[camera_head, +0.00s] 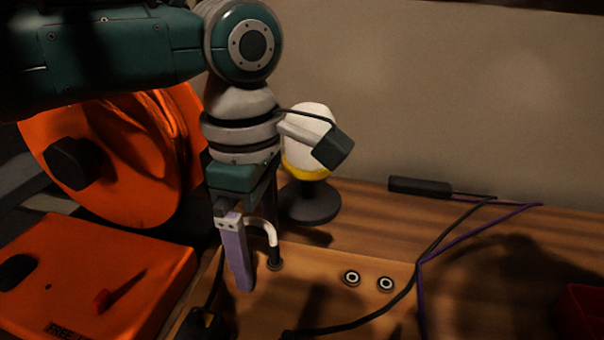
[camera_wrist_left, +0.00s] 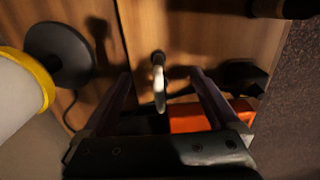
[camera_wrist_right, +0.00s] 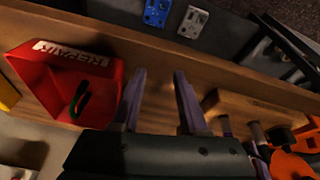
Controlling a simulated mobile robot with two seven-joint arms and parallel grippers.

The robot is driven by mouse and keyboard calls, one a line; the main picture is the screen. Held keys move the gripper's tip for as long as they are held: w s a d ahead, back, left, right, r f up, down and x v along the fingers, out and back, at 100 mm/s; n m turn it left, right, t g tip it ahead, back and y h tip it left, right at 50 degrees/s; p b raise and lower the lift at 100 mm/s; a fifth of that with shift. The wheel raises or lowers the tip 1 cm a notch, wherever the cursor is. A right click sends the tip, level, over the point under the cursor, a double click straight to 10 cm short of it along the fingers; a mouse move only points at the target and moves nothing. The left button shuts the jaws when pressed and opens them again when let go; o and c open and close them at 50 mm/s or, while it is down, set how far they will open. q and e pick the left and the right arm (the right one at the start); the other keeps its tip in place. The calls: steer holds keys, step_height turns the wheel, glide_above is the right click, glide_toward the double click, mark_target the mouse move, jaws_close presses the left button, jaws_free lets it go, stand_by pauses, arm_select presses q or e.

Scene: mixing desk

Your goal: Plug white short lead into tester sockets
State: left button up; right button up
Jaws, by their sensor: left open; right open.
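The white short lead (camera_head: 264,226) arches up from the wooden board, with a dark plug end upright at a dark round spot on it. My left gripper (camera_head: 243,268) points down beside the lead, fingers open. In the left wrist view the lead (camera_wrist_left: 159,84) stands between the open fingers (camera_wrist_left: 160,75), with gaps on both sides; its other end is hard to make out. Two ringed round sockets, a left one (camera_head: 352,278) and a right one (camera_head: 386,284), sit empty on the board right of the lead. My right gripper (camera_wrist_right: 158,75) is open and empty in the right wrist view.
An orange reel (camera_head: 140,185) and orange box (camera_head: 120,290) stand left. A white-and-yellow object on a black stand (camera_head: 310,203) is behind the lead. Black and purple cables (camera_head: 428,250) cross right of the sockets. A red REPAIR bin (camera_wrist_right: 60,85) is near my right gripper.

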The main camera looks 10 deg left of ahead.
mark_target(254, 217)
arm_select(q)
steer(key=shift+r, duration=0.1)
arm_select(e)
steer(key=shift+r, duration=0.25)
stand_by(0.3)
arm_select(q)
steer(key=shift+p, duration=0.55)
arm_select(e)
steer(key=shift+r, duration=0.3)
steer(key=shift+a, duration=0.1)
arm_select(q)
jaws_close()
stand_by(0.8)
steer(key=shift+r+p, duration=2.95)
steer(key=shift+p, duration=0.65)
arm_select(e)
step_height(254, 217, up, 7)
steer(key=shift+r, duration=0.1)
